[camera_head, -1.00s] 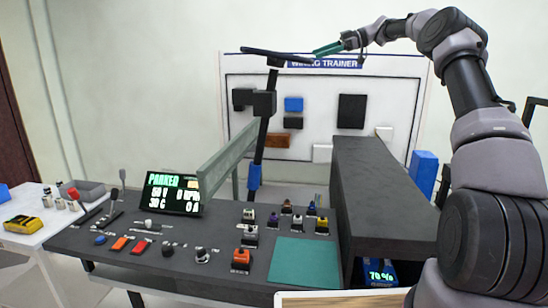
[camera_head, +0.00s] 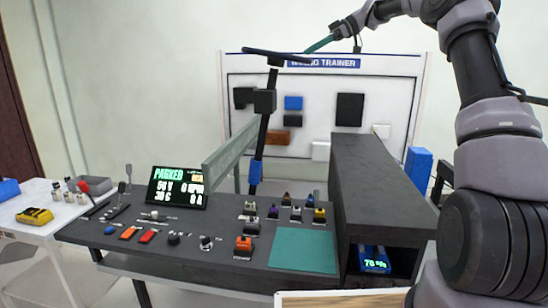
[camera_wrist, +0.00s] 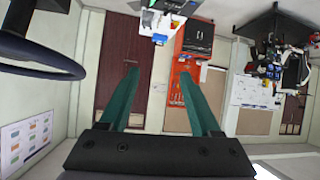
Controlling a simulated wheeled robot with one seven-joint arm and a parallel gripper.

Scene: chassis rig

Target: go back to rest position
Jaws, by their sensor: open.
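My gripper (camera_head: 320,44) is raised high in the head view, above the bench and in front of the top of the wiring trainer board (camera_head: 372,64). Its green fingers point left, close to the dark steering bar (camera_head: 276,54) in the picture; I cannot tell whether they touch it. In the wrist view my gripper (camera_wrist: 156,80) shows two green fingers spread wide apart with nothing between them. The steering bar shows at the upper left of the wrist view (camera_wrist: 40,55). My arm reaches up along the right side of the head view.
The dark bench (camera_head: 200,240) carries a lit display (camera_head: 178,188), several switches and a green mat (camera_head: 303,255). A dark box-shaped housing (camera_head: 380,180) with a blue battery unit (camera_head: 374,260) stands at the right. A white table (camera_head: 40,235) holds a yellow meter (camera_head: 35,216).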

